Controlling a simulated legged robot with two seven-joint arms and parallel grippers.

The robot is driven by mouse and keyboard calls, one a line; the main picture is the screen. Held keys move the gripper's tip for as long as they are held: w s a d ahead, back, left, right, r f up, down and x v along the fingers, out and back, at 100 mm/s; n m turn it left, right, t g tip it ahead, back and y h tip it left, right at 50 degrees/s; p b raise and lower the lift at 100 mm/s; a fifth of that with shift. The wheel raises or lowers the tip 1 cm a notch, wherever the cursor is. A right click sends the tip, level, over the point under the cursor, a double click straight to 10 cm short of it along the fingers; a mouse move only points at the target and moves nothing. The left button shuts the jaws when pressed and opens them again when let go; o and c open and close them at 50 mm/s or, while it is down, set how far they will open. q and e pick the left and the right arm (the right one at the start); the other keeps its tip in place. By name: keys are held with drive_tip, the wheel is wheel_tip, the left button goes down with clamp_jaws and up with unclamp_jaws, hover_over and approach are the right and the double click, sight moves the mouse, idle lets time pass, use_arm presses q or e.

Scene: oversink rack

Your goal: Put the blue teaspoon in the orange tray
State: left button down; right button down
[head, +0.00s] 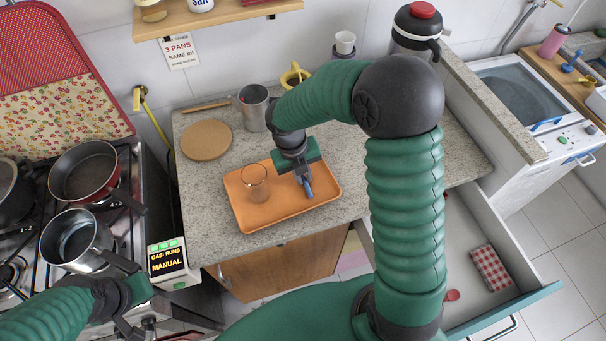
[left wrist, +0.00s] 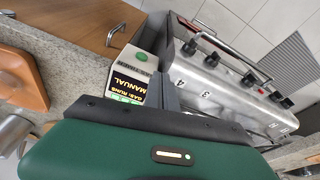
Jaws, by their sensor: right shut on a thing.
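The orange tray (head: 300,213) lies on the stone counter. My right gripper (head: 301,178) is over the tray, shut on the blue teaspoon (head: 308,189), whose visible end points down at the tray. I cannot tell whether the spoon touches the tray floor. The gripper hides part of the spoon. A clear glass (head: 255,184) stands in the tray's left part. My left gripper (head: 123,322) is low at the left, near the stove and away from the tray; its jaw opening is not clear.
A round wooden board (head: 206,140) and a metal mug (head: 254,108) stand behind the tray. The open drawer (head: 488,285) at the right holds a checked cloth (head: 490,268) and a red utensil (head: 452,295). A gas control box (head: 168,262) stands beside the stove.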

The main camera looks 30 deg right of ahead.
drive_tip(key=shift+s+a+f, duration=0.1)
drive_tip(key=shift+a+f, duration=0.1)
drive_tip(key=shift+a, duration=0.15)
drive_tip(key=c, duration=1.7)
unclamp_jaws()
drive_tip(key=shift+s, duration=0.1)
use_arm(q)
drive_tip(key=shift+s+a, duration=0.15)
drive_tip(key=shift+a, duration=0.1)
